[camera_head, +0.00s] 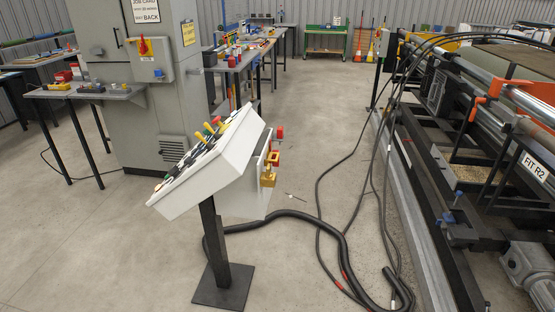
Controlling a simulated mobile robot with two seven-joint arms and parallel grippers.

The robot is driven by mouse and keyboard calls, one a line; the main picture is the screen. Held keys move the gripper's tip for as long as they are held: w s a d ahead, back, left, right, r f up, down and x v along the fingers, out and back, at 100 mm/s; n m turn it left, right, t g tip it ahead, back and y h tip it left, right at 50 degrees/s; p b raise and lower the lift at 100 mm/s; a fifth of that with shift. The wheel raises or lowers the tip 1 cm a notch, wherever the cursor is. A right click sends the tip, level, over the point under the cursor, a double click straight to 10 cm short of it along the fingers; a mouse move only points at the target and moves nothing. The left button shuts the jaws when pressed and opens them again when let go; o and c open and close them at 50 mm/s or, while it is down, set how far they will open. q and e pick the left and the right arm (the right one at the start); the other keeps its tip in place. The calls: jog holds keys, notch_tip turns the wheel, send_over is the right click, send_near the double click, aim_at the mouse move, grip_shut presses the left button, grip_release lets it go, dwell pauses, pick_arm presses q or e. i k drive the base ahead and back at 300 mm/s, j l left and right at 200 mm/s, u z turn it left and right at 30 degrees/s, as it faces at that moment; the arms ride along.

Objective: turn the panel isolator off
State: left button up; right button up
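A grey electrical cabinet (172,105) stands at the left rear. A grey box (154,62) on its front carries a red and yellow rotary handle (144,46), which looks like an isolator switch. The handle appears roughly upright; its on/off marking is too small to read. A white sloped control console (208,178) stands on a black post in front. A second red handle (274,158) and a yellow padlock-like part (268,177) are on its right side. I cannot tell which handle is labelled panel isolator. Neither gripper is in view.
Black cables (340,235) and a thick hose lie on the floor right of the console. A long machine (470,170) fills the right side. A small table (82,91) with items stands left of the cabinet. The floor at front left is clear.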

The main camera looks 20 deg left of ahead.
aim_at(274, 164)
jog(key=i+u, duration=0.1)
jog(key=u, duration=0.5)
jog(key=i+l+u, duration=0.15)
jog(key=i+u, duration=0.25)
jog(key=i+l+u, duration=0.35)
jog(key=i+j, duration=0.05)
jog(key=i, duration=0.05)
